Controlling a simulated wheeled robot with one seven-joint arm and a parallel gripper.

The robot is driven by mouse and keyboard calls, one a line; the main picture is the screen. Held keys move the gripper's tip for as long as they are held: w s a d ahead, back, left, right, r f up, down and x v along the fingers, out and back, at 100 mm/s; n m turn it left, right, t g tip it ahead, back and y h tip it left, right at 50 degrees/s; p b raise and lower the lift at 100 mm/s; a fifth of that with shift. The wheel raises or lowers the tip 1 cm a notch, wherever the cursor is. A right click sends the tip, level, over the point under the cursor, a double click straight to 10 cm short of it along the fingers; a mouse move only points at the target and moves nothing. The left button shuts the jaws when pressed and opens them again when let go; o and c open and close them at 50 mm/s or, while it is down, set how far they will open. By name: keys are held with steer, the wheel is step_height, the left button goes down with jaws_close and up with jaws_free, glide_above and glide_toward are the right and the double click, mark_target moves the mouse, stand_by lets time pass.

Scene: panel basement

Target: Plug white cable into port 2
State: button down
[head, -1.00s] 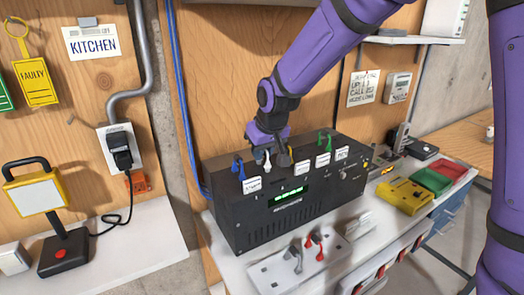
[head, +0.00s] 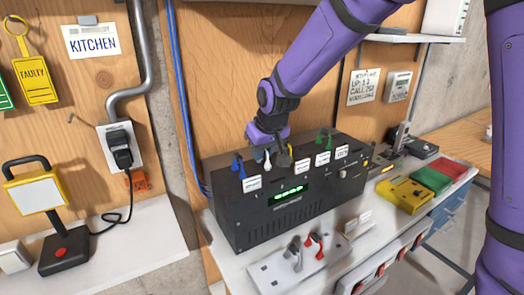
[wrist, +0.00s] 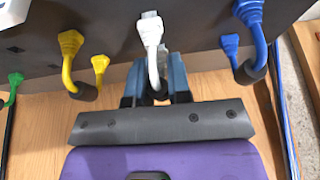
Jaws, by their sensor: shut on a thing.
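The black box (head: 290,215) stands on the bench with a row of coloured plugs along its top and white labels in front of them. The white cable (wrist: 151,45) rises from the box between the blue plug (wrist: 246,20) and the yellow plug (wrist: 72,50); its white head shows in the head view (head: 259,156). My gripper (wrist: 155,85) is shut on the white cable's lower bend. In the head view my gripper (head: 283,155) is over the box's top edge and partly hides that area. Whether the plug is seated, and the port number, I cannot tell.
A green plug (head: 325,141) stands on the box's right part. Yellow, green and red trays (head: 405,195) lie at right. Blue cables run down the wall at left.

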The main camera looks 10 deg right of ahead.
steer(key=shift+f, duration=0.2)
stand_by(0.3)
steer(key=c, duration=0.6)
jaws_free()
steer(key=shift+r, duration=0.1)
steer(key=shift+r, duration=3.7)
